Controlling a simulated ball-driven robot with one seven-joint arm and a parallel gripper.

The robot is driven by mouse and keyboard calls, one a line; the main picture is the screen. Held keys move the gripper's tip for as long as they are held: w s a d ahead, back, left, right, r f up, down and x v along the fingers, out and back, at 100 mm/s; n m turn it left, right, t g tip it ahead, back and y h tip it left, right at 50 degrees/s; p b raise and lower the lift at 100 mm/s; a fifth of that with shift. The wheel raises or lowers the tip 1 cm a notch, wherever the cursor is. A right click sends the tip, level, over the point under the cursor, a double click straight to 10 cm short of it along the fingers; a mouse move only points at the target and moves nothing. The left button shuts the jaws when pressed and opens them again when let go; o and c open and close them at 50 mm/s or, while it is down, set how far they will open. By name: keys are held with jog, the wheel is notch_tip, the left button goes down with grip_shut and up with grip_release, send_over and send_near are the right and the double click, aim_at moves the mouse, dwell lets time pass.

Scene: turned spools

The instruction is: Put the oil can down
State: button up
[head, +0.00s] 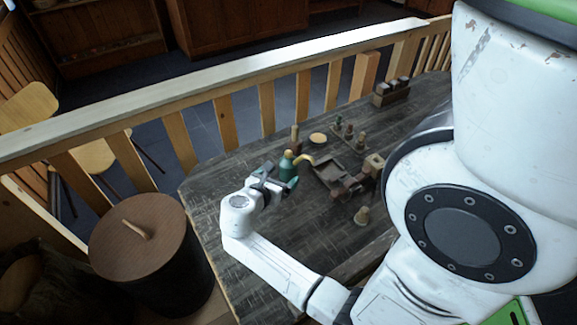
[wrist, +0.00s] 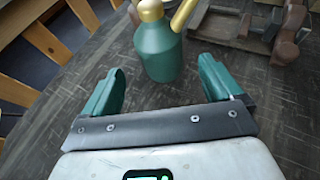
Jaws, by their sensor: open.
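The oil can is green with a gold top and a gold spout. In the wrist view the oil can (wrist: 158,50) stands upright on the dark wooden table (wrist: 285,130), just beyond my fingertips and roughly centred between them. My gripper (wrist: 160,80) is open with its two green fingers apart and nothing between them. In the head view the oil can (head: 287,166) stands on the table (head: 215,180) behind my gripper (head: 280,180), which partly hides its lower body.
A tray-like wooden piece (head: 328,172) lies right of the can. Several turned pegs, a round pale disc (head: 318,138) and a wooden block rack (head: 391,92) stand farther back. A railing (head: 240,85) runs behind the table. A lidded barrel (head: 140,240) stands at the left.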

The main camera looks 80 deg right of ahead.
aim_at(286, 164)
jog(key=x, duration=0.5)
jog(key=shift+s+f+p, duration=0.1)
jog(key=shift+p, duration=0.2)
jog(key=c, duration=1.4)
jog(key=shift+r, duration=0.55)
jog(key=shift+c, duration=0.2)
notch_tip(286, 164, up, 3)
jog(key=shift+a+f, duration=0.2)
jog(key=s+a+r, duration=0.2)
jog(key=r, duration=0.1)
jog(key=s+a+r, duration=0.1)
jog(key=r, duration=0.1)
jog(key=shift+a+r, duration=0.1)
jog(key=shift+a, duration=0.1)
jog(key=s+a+r, duration=0.4)
jog(key=s+a, duration=0.2)
jog(key=a, duration=0.1)
